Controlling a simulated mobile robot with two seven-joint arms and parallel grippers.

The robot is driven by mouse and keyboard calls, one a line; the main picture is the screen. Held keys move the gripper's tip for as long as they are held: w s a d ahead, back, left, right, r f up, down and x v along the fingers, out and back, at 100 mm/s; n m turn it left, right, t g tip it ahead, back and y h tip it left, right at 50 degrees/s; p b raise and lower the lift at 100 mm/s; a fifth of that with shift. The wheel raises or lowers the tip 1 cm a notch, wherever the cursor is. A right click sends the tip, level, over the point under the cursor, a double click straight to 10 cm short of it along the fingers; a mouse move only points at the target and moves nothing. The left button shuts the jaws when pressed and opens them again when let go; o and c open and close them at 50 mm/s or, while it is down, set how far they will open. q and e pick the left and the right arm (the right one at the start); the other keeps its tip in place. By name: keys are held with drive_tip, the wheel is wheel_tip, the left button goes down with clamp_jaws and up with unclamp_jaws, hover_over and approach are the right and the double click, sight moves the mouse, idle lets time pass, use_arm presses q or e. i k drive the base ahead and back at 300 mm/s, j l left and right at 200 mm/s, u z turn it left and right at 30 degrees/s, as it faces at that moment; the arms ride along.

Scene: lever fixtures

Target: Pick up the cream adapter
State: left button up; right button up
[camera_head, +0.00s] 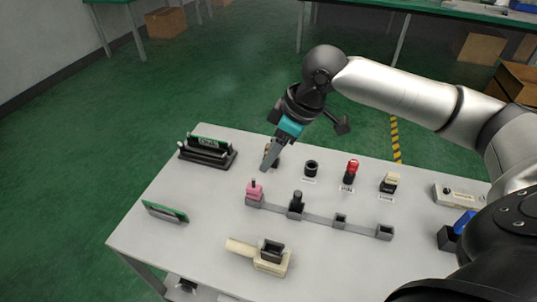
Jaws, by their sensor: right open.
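The cream adapter (391,179) is a small cream-topped piece on a dark base, standing at the right end of a labelled row on the grey table. My right gripper (268,163) is open and points down at the left end of that row, well left of the cream adapter. A small item (273,158) there is partly hidden behind the fingers, and I cannot tell whether they touch it. My left gripper is not in view.
The row also holds a black piece (311,168) and a red one (350,172). In front, a grey rail of sockets holds a pink piece (254,191) and a black piece (296,202). A cream fixture with a handle (271,257) sits near the front.

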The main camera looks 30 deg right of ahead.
sight(271, 257)
drive_tip(key=z, duration=0.9)
drive_tip(key=k, duration=0.5)
